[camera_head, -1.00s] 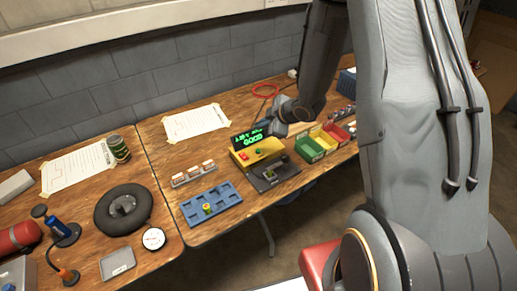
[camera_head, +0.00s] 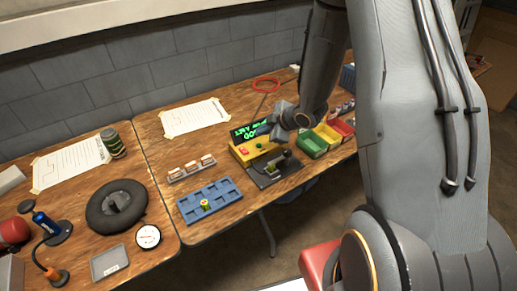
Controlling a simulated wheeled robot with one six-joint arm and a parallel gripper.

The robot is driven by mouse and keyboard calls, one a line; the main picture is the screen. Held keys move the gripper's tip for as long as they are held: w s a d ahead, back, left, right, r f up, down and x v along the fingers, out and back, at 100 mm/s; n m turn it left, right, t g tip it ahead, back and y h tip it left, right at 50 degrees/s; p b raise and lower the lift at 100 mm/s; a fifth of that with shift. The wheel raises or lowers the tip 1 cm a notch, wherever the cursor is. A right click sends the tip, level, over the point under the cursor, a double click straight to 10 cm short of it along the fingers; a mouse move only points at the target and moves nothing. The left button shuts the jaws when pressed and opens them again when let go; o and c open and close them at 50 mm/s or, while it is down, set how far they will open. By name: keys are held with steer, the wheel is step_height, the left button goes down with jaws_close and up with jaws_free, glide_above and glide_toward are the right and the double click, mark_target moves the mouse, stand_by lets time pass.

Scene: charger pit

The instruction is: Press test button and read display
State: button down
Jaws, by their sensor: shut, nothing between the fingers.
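The yellow tester (camera_head: 256,152) stands on the right-hand wooden table with a green button (camera_head: 259,145) and a red button (camera_head: 243,151) on its top. Its display (camera_head: 246,132) is lit with green characters; part of it is hidden behind my gripper, and the text is too small to read surely. My gripper (camera_head: 268,129) is shut and empty, just behind and above the green button, in front of the display's right part. I cannot tell whether it touches anything. A dark cradle (camera_head: 268,175) sits in front of the tester.
A blue tray (camera_head: 188,207) holds one small cell (camera_head: 205,204). A rack of small cells (camera_head: 190,169) lies behind it. Green (camera_head: 312,146), yellow (camera_head: 327,134) and red bins (camera_head: 341,127) stand right of the tester. A black tyre (camera_head: 97,218) lies on the left table.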

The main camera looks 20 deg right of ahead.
mark_target(261, 148)
steer(key=shift+f+b, duration=0.8)
steer(key=shift+f, duration=0.7)
stand_by(0.8)
steer(key=shift+f, duration=0.4)
steer(key=shift+f+b, duration=0.4)
steer(key=shift+b, duration=0.1)
stand_by(0.6)
steer(key=shift+r, duration=0.1)
steer(key=shift+r+p, duration=0.7)
steer(key=shift+r, duration=0.05)
step_height(261, 148, up, 5)
steer(key=p, duration=0.4)
